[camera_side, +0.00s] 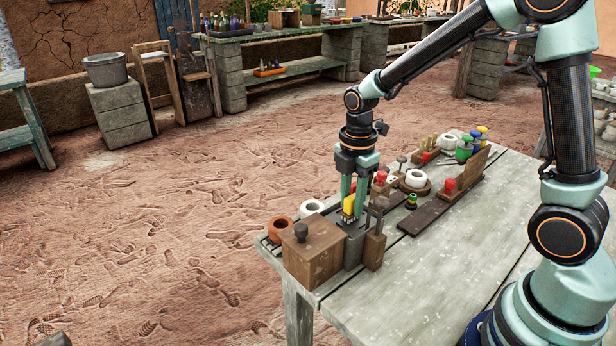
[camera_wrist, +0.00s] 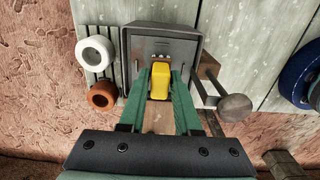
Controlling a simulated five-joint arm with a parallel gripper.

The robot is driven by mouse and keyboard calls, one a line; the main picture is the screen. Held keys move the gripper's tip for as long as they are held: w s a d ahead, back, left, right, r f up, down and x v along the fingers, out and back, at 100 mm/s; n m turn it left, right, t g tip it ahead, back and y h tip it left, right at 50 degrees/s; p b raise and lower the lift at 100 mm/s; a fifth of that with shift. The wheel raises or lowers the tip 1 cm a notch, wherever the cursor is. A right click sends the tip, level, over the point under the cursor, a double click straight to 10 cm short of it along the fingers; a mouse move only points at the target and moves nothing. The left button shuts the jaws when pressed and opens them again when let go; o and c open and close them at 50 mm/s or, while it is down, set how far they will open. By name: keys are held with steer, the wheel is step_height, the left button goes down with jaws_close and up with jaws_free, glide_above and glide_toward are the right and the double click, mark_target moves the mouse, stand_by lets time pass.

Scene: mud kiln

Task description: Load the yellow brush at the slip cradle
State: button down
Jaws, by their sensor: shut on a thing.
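The yellow brush (camera_side: 348,204) is a yellow block held upright between the green fingers of my gripper (camera_side: 347,198). In the wrist view the yellow brush (camera_wrist: 159,80) sits between the two fingertips of my gripper (camera_wrist: 159,85), which is shut on it. Below and around its lower end is a grey box-like holder (camera_wrist: 160,32), which looks like the slip cradle; its grey side also shows in the side view (camera_side: 353,250). I cannot tell whether the brush touches the holder's inside.
A wooden box with a dark knob (camera_side: 312,255) stands at the table's near left corner. A knobbed wooden post (camera_side: 375,245) stands right of the holder. A brown ring (camera_side: 281,229) and a white ring (camera_side: 311,208) sit behind.

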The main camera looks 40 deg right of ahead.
mark_target(353, 198)
steer(key=shift+r, duration=3.15)
steer(key=m, duration=0.1)
steer(key=r+m, duration=0.1)
steer(key=m, duration=0.1)
steer(key=shift+r+m, duration=0.1)
steer(key=shift+m, duration=0.2)
steer(key=m, duration=0.1)
steer(key=r+m, duration=0.1)
steer(key=m, duration=0.3)
steer(key=shift+s+a+r, duration=0.15)
steer(key=shift+s+r, duration=0.05)
steer(key=shift+r, duration=0.1)
steer(key=m, duration=0.1)
steer(key=r+m, duration=0.1)
steer(key=m, duration=0.3)
steer(key=shift+s+r, duration=0.2)
steer(key=shift+r, duration=0.1)
steer(key=m, duration=0.2)
steer(key=r+m, duration=0.1)
steer(key=m, duration=0.1)
steer(key=shift+s+a+r, duration=0.1)
steer(key=shift+s+r, duration=0.05)
steer(key=shift+s, duration=0.05)
